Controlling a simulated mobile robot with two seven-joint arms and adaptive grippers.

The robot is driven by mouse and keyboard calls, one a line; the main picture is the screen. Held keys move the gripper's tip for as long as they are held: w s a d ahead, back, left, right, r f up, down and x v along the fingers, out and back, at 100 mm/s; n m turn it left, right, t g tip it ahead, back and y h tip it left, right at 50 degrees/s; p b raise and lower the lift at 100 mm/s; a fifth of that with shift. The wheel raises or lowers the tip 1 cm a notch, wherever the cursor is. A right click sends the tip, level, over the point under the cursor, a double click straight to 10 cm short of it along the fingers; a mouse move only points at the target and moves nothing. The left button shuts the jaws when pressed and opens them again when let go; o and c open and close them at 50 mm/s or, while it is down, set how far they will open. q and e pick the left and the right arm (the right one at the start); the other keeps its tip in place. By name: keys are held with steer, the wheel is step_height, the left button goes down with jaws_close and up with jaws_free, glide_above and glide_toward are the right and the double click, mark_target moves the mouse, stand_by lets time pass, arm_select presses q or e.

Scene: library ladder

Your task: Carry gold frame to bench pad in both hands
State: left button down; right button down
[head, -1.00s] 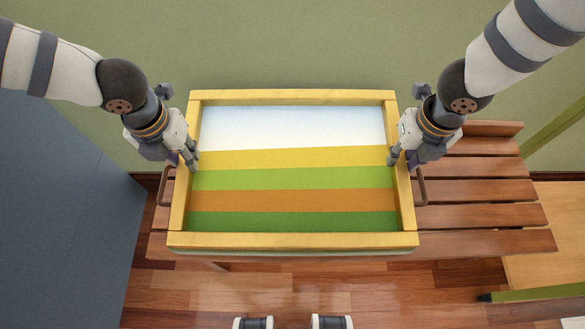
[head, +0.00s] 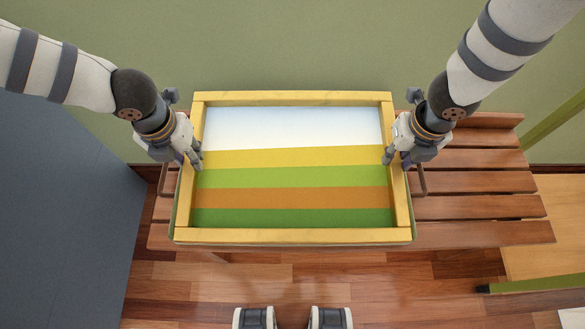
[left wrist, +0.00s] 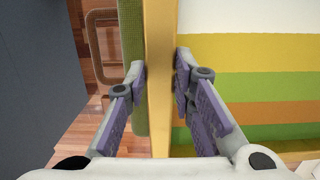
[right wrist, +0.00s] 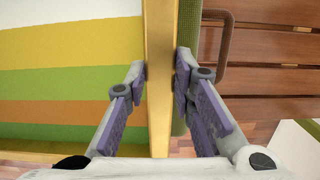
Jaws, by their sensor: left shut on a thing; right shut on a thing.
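The gold frame (head: 293,236) has a striped picture in white, yellow, green and orange. It lies face up over the bench, about level. The green bench pad (left wrist: 131,40) is mostly hidden under it; a strip of the pad also shows beside the frame in the right wrist view (right wrist: 209,40). My left gripper (head: 197,160) is shut on the frame's left rail, one finger on each side, as the left wrist view (left wrist: 160,75) shows. My right gripper (head: 389,158) is shut on the right rail the same way. I cannot tell whether the frame touches the pad.
The slatted wooden bench (head: 480,205) extends to the right, with a brown armrest loop (head: 419,180) beside the frame. A blue-grey panel (head: 60,200) stands at the left. A green rail (head: 535,287) is at the lower right. The wooden floor (head: 190,290) in front is clear.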

arm_select(q)
steer(key=shift+d+f, duration=0.1)
steer(key=shift+f, duration=0.2)
arm_select(e)
steer(key=shift+a+f, duration=0.1)
steer(key=shift+f, duration=0.25)
arm_select(q)
steer(key=c, duration=1.8)
jaws_free()
steer(key=shift+f, duration=0.2)
arm_select(e)
steer(key=c, duration=1.7)
jaws_free()
steer(key=shift+f, duration=0.15)
arm_select(q)
steer(key=o, duration=0.4)
arm_select(e)
steer(key=o, duration=0.3)
arm_select(q)
steer(key=shift+o, duration=0.2)
arm_select(e)
steer(key=shift+o, duration=0.2)
arm_select(q)
steer(key=shift+r, duration=0.1)
